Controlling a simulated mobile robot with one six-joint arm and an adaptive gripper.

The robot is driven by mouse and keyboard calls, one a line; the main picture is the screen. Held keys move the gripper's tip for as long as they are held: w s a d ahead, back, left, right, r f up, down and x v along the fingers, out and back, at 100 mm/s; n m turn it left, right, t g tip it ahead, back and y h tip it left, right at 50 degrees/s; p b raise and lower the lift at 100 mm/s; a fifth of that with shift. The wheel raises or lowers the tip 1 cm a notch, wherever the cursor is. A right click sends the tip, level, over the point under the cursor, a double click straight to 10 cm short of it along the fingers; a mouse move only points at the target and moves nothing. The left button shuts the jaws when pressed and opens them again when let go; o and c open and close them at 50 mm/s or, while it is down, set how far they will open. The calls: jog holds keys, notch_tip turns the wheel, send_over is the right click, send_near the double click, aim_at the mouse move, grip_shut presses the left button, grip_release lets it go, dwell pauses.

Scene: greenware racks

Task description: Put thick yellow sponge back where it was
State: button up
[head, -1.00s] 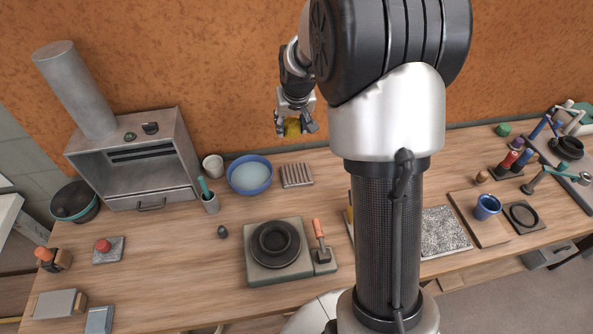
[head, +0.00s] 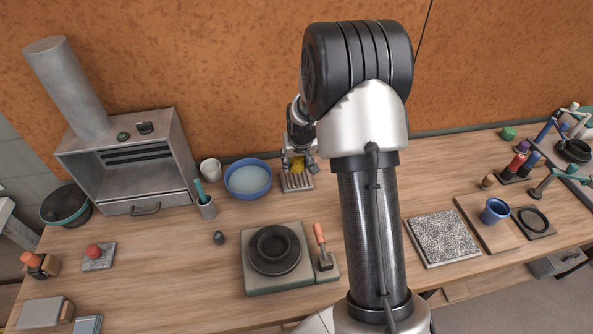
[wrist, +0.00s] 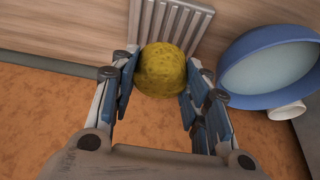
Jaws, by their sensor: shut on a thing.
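The thick yellow sponge (wrist: 161,70) is between the fingers of my gripper (wrist: 160,92), which is shut on it. In the head view the sponge (head: 297,165) shows as a small yellow patch between the fingers of my gripper (head: 299,168), over the slatted rack (head: 298,184). In the wrist view the slatted rack (wrist: 172,22) lies just past the sponge. I cannot tell whether the sponge touches the rack.
A blue bowl of water (head: 248,180) stands close left of the rack. A white cup (head: 210,170) and a grey holder with a teal-handled tool (head: 206,206) are further left. A wheel with a dark disc (head: 274,249) is in front.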

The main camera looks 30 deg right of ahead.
aim_at(296, 169)
jog(key=shift+f+b, duration=0.45)
jog(key=shift+f, duration=1.45)
jog(key=shift+f, duration=0.1)
jog(key=o, duration=0.9)
